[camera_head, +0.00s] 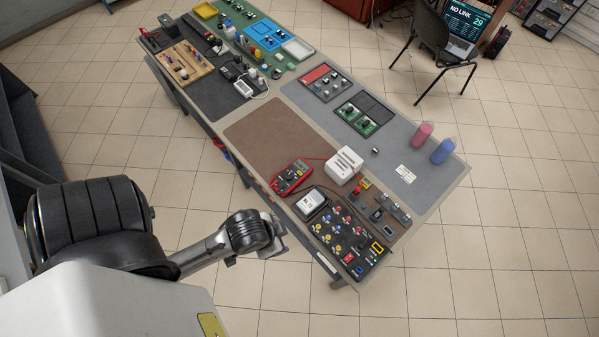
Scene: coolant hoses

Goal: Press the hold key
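A red handheld meter (292,177) with a dial lies on the near part of the workbench, left of a white box. A hold key cannot be made out on it at this size. My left arm comes in from the left, and its end, with what seems to be the gripper (272,243), is beside the bench's near left edge, below the meter in the picture and apart from it. The fingers are mostly hidden behind the wrist, so their opening cannot be seen. My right gripper is not in view.
The white box (344,166), a device with a pale screen (310,202) and a black panel of coloured knobs (342,236) crowd the near end. A bare brown mat (268,138) lies behind the meter. Pink (422,135) and blue (443,151) cylinders stand at the right edge.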

